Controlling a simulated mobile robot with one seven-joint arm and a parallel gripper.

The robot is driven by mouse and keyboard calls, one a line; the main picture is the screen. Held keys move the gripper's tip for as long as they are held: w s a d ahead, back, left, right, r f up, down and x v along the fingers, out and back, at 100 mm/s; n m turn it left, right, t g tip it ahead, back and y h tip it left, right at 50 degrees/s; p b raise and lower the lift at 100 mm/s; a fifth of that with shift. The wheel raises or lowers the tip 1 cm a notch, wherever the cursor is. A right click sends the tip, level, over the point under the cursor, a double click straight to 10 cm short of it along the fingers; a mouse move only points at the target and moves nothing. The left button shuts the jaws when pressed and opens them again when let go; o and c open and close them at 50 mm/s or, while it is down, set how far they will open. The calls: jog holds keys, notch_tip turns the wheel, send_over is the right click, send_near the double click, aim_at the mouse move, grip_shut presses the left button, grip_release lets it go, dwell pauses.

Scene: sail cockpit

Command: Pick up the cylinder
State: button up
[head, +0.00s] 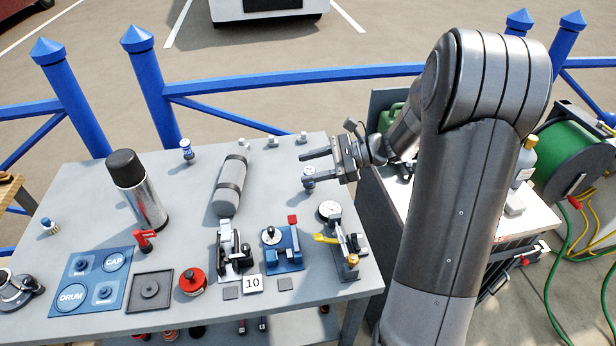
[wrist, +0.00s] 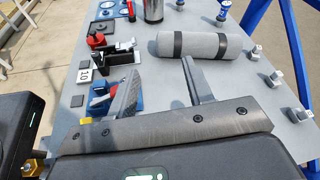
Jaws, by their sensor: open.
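A grey cylinder (head: 230,184) with two dark bands lies on its side on the grey table, left of my gripper. It also shows in the wrist view (wrist: 198,46), beyond the fingertips and crosswise to them. My gripper (head: 308,170) is open and empty above the table's right part, its fingers pointing left. In the wrist view the fingers (wrist: 162,78) are spread apart, and neither appears to touch the cylinder. A steel flask (head: 137,190) with a black cap stands upright farther left.
Clamps and a dial gauge (head: 330,211) stand along the table's front right. A blue board (head: 90,281) and a red round part (head: 193,281) lie front left. Small blue-and-white bottles (head: 186,150) and grey fittings (head: 272,141) stand around the cylinder. A blue railing (head: 290,78) runs behind.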

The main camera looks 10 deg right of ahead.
jog(key=w+d+f+m+t+y, duration=0.2)
jog(key=w+d+f+m+t, duration=0.2)
jog(key=w+d+m, duration=0.15)
jog(key=shift+t, duration=0.3)
jog(key=f, duration=0.4)
jog(key=w+f, duration=0.1)
jog(key=f, duration=0.2)
jog(key=shift+f, duration=0.1)
jog(key=shift+x, duration=2.4)
grip_shut()
